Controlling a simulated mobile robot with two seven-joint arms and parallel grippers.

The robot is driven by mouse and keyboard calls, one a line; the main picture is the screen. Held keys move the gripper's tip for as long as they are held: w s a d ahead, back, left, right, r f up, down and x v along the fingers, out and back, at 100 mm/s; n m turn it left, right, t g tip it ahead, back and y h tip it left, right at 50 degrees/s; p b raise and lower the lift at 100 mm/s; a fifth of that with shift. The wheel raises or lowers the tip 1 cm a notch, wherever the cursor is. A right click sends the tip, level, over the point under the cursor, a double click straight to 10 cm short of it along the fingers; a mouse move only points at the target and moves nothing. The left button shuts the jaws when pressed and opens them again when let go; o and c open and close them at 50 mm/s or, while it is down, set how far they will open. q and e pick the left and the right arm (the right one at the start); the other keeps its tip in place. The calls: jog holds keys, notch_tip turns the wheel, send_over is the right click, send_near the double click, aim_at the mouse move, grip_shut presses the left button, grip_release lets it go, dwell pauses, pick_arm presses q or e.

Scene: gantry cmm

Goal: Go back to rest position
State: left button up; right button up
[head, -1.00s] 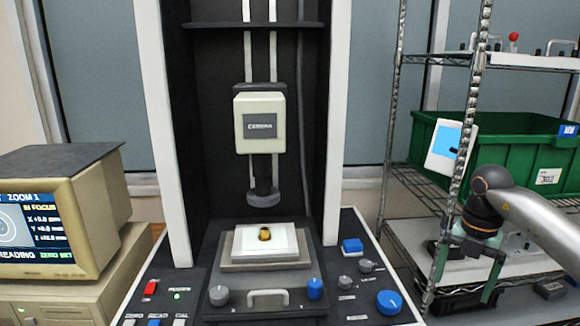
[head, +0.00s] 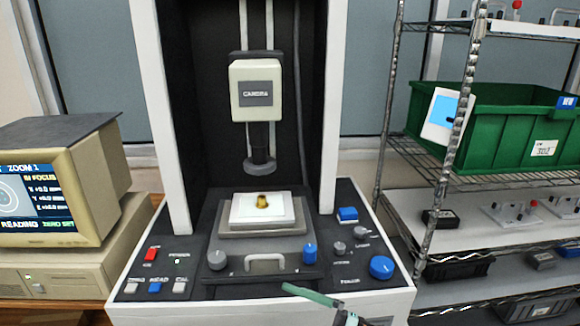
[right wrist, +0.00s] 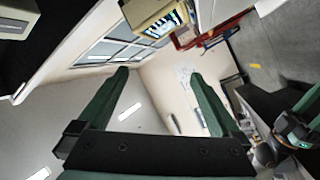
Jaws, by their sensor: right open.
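My right gripper (right wrist: 160,73) is open and empty in the right wrist view, its two green fingers spread apart with only room behind them. In the head view parts of its green fingers (head: 312,296) show at the bottom edge, in front of the measuring machine's (head: 270,306) front panel. Whether they touch it cannot be told. My left gripper does not show in the head view. A small gold part (head: 262,201) sits on the white plate (head: 240,213) of the machine's stage, under the camera head (head: 255,92), with no gripper near it.
A beige monitor (head: 75,165) stands at the left. A wire shelf rack (head: 470,182) at the right holds a green bin (head: 500,120) and a white tablet (head: 438,112). Black items lie on its lower shelves. The front panel carries knobs and buttons.

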jog(key=s+d+f+m+t+h, duration=0.2)
jog(key=d+f+m+t+h, duration=0.2)
jog(key=d+f+m+h, duration=0.4)
jog(key=s+d+f+m+t+h, duration=0.3)
jog(key=f+m+t+h, duration=0.15)
jog(key=m, duration=0.45)
jog(key=s+d+f+m+g+h, duration=0.1)
jog(key=s+d+f+m+g, duration=0.1)
jog(key=s+f, duration=0.4)
jog(key=s+d+f+m+g+h, duration=0.2)
jog(key=s+d+f+m+g, duration=0.1)
jog(key=s+f, duration=0.3)
jog(key=shift+s+d+g, duration=0.5)
jog(key=shift+s+g, duration=0.15)
jog(key=shift+s, duration=0.3)
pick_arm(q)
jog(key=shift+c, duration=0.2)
